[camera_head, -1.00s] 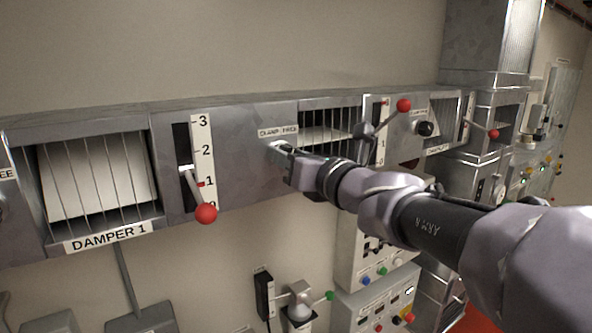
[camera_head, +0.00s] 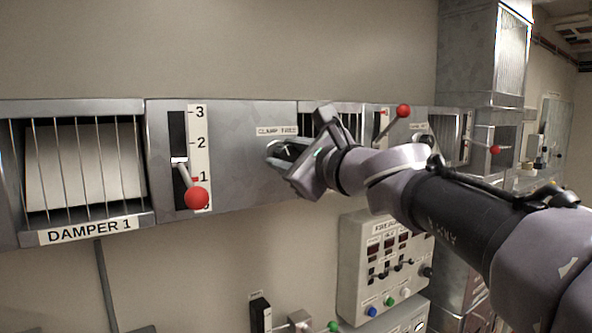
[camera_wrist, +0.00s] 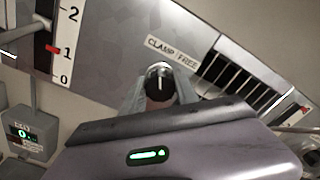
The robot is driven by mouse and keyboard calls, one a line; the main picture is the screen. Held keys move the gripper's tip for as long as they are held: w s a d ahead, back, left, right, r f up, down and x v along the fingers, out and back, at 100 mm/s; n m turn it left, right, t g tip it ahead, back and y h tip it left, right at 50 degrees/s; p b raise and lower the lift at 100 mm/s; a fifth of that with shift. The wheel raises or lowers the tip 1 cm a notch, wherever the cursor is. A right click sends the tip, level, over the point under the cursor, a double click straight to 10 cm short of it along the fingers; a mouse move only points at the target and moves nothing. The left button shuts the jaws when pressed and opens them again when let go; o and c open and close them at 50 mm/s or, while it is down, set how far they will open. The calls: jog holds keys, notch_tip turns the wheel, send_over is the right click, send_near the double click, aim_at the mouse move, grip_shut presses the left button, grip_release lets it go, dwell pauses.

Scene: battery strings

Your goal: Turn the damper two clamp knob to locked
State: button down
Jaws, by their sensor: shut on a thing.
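The clamp knob (camera_wrist: 160,80) is round and dark with a white pointer line, on the grey panel. The label beside it (camera_wrist: 172,53) reads CLAMP FREE; in the head view the label (camera_head: 277,131) sits just above the knob's place. My gripper (camera_wrist: 161,92) is shut on the knob, one finger on each side, in the wrist view. In the head view my gripper (camera_head: 279,153) reaches the panel left of the second grille (camera_head: 345,117) and hides most of the knob. The second damper's name plate is hidden behind my arm.
The DAMPER 1 grille (camera_head: 85,170) and its red-ball lever (camera_head: 196,197) are left of my gripper. Another red-ball lever (camera_head: 403,111) stands out close above my arm. A control box (camera_head: 380,265) with switches hangs below. The wall above the panel is clear.

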jog(key=shift+n+b, duration=1.1)
jog(key=shift+n, duration=0.4)
jog(key=c, duration=0.9)
grip_release()
jog(key=shift+c, duration=0.2)
